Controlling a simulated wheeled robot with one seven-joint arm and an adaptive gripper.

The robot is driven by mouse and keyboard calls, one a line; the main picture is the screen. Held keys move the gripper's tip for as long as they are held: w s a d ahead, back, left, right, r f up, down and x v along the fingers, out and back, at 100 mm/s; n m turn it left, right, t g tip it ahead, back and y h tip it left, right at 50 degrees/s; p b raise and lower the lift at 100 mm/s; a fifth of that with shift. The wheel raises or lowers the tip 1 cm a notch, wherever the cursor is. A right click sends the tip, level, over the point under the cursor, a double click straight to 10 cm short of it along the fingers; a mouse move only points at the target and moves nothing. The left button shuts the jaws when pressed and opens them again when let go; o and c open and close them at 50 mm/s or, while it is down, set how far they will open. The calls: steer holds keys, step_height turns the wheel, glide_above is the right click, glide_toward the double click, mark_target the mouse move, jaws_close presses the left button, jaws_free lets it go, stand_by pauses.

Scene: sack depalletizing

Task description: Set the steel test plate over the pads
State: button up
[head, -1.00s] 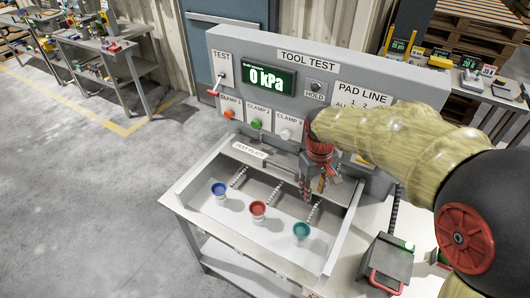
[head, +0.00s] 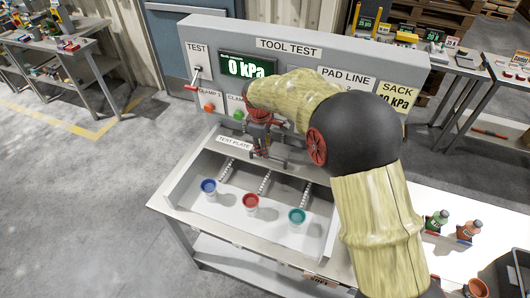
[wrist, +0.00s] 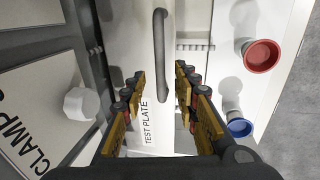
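The steel test plate (head: 215,141) lies at the back of the bench recess, below the console, with its TEST PLATE label showing. In the wrist view it is a pale plate (wrist: 131,35) with a grey bar handle (wrist: 160,50). The blue pad (head: 208,187), red pad (head: 250,201) and green pad (head: 297,216) stand upright and uncovered in front of it. The wrist view shows the red pad (wrist: 262,56) and blue pad (wrist: 238,126). My gripper (wrist: 160,75) is open over the plate, its fingers on either side of the handle's line. Contact is not visible.
The console (head: 300,48) stands behind the plate, its display (head: 247,67) reading 0 kPa. A clamp knob (wrist: 81,103) is left of my fingers in the wrist view. Bottles (head: 437,222) stand on a white surface at right. Open floor lies left.

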steer(key=shift+w+d+f, duration=0.1)
steer(key=shift+w+f, duration=0.05)
steer(key=shift+f, duration=0.7)
steer(key=shift+w+f, duration=0.15)
steer(key=shift+f, duration=0.7)
steer(key=shift+c, duration=0.6)
jaws_close()
